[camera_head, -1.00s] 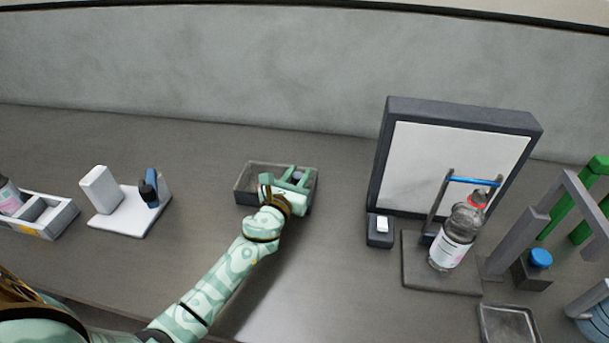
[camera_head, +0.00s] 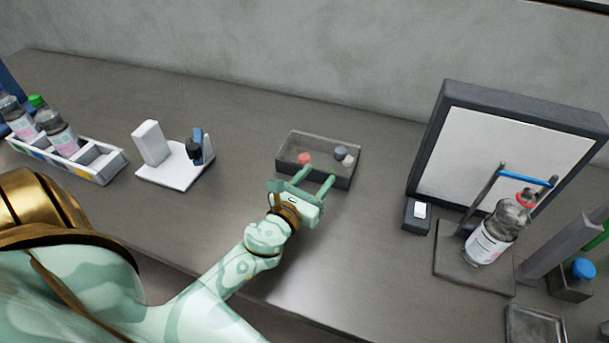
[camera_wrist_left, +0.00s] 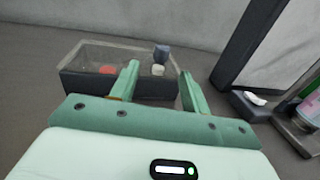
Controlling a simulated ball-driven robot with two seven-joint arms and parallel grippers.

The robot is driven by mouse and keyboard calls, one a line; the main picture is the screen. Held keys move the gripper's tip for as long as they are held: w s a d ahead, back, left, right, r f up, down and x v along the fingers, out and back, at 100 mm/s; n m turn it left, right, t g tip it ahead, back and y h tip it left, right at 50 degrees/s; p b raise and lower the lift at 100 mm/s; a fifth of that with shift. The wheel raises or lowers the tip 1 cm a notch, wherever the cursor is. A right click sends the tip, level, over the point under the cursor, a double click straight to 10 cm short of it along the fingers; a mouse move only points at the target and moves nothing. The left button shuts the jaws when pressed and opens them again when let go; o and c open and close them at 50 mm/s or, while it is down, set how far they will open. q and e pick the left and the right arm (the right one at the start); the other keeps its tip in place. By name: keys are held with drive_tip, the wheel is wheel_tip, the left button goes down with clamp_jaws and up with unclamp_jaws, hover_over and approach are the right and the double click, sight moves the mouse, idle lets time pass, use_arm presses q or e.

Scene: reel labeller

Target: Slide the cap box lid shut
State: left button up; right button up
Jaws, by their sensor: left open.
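The cap box (camera_head: 317,175) is a dark tray with a clear top, standing mid-table; it also shows in the left wrist view (camera_wrist_left: 118,88). A red cap (camera_head: 304,158) and a pale cap (camera_head: 348,161) show in it. A dark grey knob (camera_head: 341,151) stands up at its right part, apparently on the clear lid. I cannot tell the lid's exact edges. My left gripper (camera_head: 318,177) is open and empty at the box's near side, its fingers pointing at the front wall. In the left wrist view the knob (camera_wrist_left: 161,52) appears between the fingers, beyond them. My right gripper is out of view.
A white stand (camera_head: 175,165) and a bottle crate (camera_head: 108,170) are on the left. A dark-framed panel (camera_head: 490,165), a small switch box (camera_head: 417,215) and a bottle on a plate (camera_head: 490,238) are on the right. Table around the box is clear.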

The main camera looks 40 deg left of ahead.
use_arm(q)
drive_tip(key=s, duration=0.4)
drive_tip(key=shift+s+d+f+b, duration=0.15)
drive_tip(key=shift+b, duration=0.25)
drive_tip(key=shift+s, duration=0.25)
drive_tip(key=shift+s, duration=0.1)
